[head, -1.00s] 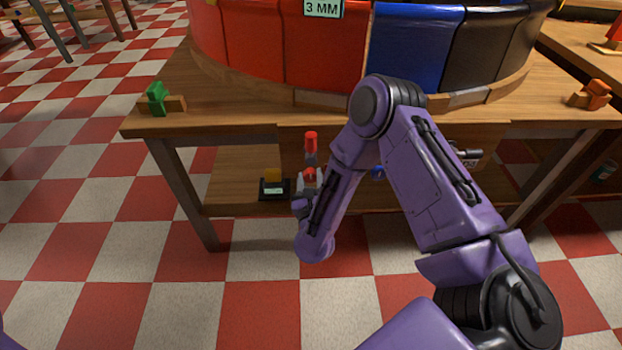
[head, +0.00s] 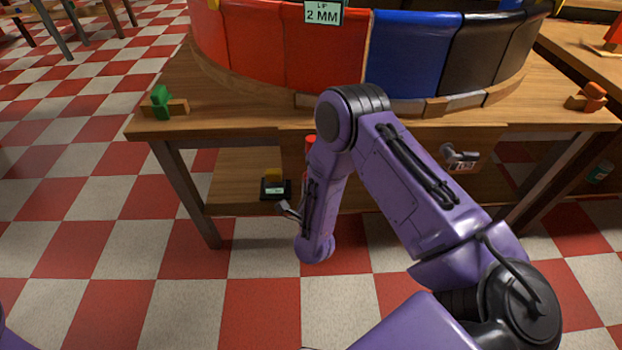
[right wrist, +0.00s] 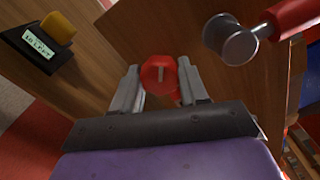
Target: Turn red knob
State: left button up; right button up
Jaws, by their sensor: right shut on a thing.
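My left gripper is out of view.
A red-handled grey lever (right wrist: 238,40) is close to the right finger. A small display box with a yellow top (head: 274,186) sits on the lower shelf. The table (head: 240,122) carries the red, blue and black duct and a green piece (head: 161,98).

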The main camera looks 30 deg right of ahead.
jog(key=shift+n+p, duration=0.75)
jog(key=shift+n, duration=2.55)
jog(key=shift+f, duration=0.1)
jog(key=o, duration=1.1)
jog(key=shift+c, duration=0.2)
jog(key=v, duration=1)
jog(key=shift+s+p, duration=0.25)
jog(key=shift+p, duration=0.05)
jog(key=shift+a, duration=0.15)
